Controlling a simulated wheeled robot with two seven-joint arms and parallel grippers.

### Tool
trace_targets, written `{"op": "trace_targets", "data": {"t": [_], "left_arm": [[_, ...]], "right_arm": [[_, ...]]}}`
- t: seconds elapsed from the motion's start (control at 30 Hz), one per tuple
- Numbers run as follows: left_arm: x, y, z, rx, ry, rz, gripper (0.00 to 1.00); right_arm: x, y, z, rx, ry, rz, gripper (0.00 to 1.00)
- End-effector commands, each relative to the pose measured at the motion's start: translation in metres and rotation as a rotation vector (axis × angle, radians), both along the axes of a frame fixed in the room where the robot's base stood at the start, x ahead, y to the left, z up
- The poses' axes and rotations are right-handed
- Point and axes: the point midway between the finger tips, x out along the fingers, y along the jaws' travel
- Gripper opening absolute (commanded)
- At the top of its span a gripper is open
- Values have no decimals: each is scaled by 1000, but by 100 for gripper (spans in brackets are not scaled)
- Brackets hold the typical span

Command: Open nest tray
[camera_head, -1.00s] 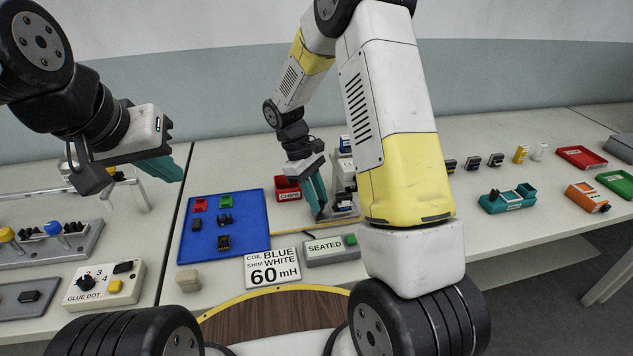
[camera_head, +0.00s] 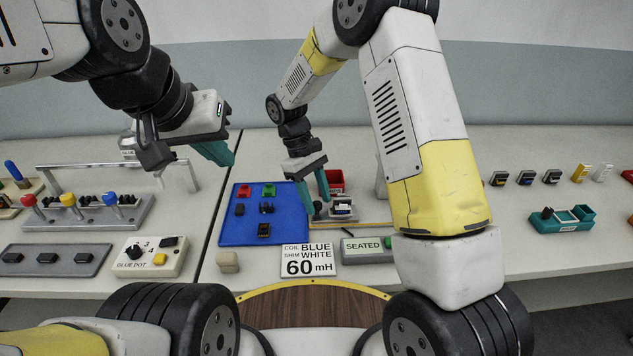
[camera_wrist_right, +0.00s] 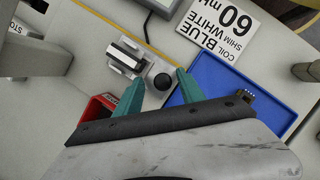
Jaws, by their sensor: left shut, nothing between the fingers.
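The nest tray appears to be the small grey block carrying a black-and-white part (camera_head: 342,209), right of the blue mat; it also shows in the right wrist view (camera_wrist_right: 125,57). A round black knob (camera_wrist_right: 162,81) stands beside it on a light base, and shows in the head view (camera_head: 317,208). My right gripper (camera_head: 313,202) is open and pointed down, its teal fingertips on either side of the knob in the wrist view (camera_wrist_right: 161,77). Contact with the knob cannot be told. My left gripper (camera_head: 218,153) is shut and empty, raised over the table left of the mat.
A blue mat (camera_head: 240,229) holds several small parts. A red bin (camera_head: 335,177) stands behind the grey block. A SEATED box (camera_head: 358,251) and a 60 mH card (camera_head: 307,260) lie in front. My right forearm hides the table to the right.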

Motion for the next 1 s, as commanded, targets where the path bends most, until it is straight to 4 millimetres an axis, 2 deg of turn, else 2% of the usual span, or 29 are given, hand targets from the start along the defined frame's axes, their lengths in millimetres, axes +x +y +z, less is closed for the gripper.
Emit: {"op": "trace_targets", "data": {"t": [0.27,0.37,0.7,1.0], "left_arm": [[0,0,0,0,0,0,0],[0,0,0,0,0,0,0],[0,0,0,0,0,0,0],[0,0,0,0,0,0,0]], "right_arm": [[0,1,2,0,1,0,46],[3,4,12,0,0,0,46],[18,20,62,2,-1,1,46],[20,22,72,0,2,1,46]]}}
